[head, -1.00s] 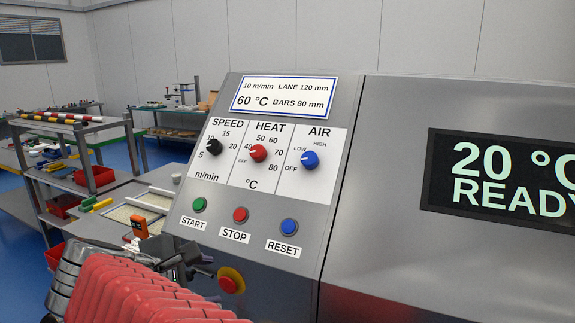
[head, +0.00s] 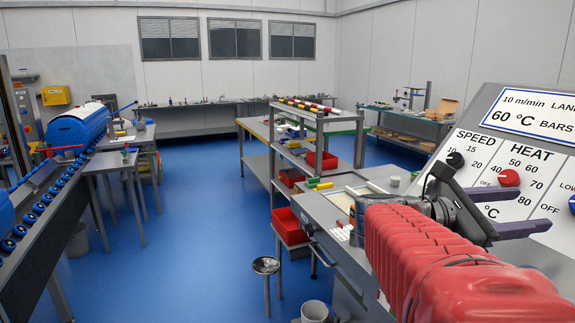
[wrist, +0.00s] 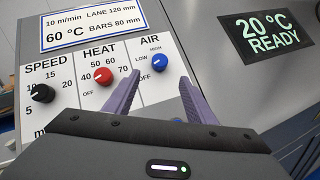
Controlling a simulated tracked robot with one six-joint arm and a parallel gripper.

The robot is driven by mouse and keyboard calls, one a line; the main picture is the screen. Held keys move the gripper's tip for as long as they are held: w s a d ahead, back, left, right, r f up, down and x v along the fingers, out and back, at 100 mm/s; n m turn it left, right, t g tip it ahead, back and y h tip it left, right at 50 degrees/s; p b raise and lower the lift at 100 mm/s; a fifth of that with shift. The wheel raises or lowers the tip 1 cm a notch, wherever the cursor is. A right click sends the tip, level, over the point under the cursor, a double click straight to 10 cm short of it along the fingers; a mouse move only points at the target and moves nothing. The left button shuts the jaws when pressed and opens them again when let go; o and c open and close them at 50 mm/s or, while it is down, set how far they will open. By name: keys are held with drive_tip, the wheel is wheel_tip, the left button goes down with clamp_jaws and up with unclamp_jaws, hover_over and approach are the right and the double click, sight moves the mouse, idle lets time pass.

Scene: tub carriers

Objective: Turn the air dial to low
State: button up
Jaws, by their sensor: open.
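The air dial is a round blue knob (wrist: 159,62) on the white panel, with OFF, LOW and HIGH marked around its left and top. In the head view the blue knob (head: 572,203) is cut off by the right edge. A small pale mark shows on its left side, but I cannot tell exactly which label it points at. My gripper (wrist: 160,77) is open and empty, with its purple fingers to the left and right of the dial in the wrist view. Whether they touch it is unclear. In the head view my gripper (head: 538,210) reaches toward the panel.
The red heat dial (wrist: 103,76) is close to the left finger, with the black speed dial (wrist: 43,93) farther left. A blue button (wrist: 179,148) shows partly behind my gripper. The display (wrist: 266,34) reads 20 °C READY.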

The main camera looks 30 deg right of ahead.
sight(573, 204)
drive_tip(key=shift+x, duration=6.95)
drive_tip(key=shift+c, duration=0.3)
drive_tip(key=c, duration=1)
drive_tip(key=shift+w+m+g, duration=0.15)
drive_tip(key=shift+m+g, duration=0.15)
drive_tip(key=shift+m, duration=0.2)
drive_tip(key=m+g+y, duration=0.1)
drive_tip(key=m+y, duration=0.1)
drive_tip(key=m, duration=0.1)
drive_tip(key=m+g+y, duration=0.1)
drive_tip(key=m+y, duration=0.1)
drive_tip(key=m, duration=0.1)
drive_tip(key=shift+w+d+r+m+g+y, duration=0.1)
drive_tip(key=shift+w+d+m+g+y, duration=0.05)
drive_tip(key=shift+m+g+y, duration=0.2)
drive_tip(key=m+y, duration=0.2)
drive_tip(key=m, duration=0.1)
drive_tip(key=m+y, duration=0.2)
drive_tip(key=m, duration=0.1)
drive_tip(key=shift+d+r+g+y, duration=0.1)
drive_tip(key=shift+g+y, duration=0.15)
drive_tip(key=shift+y, duration=0.1)
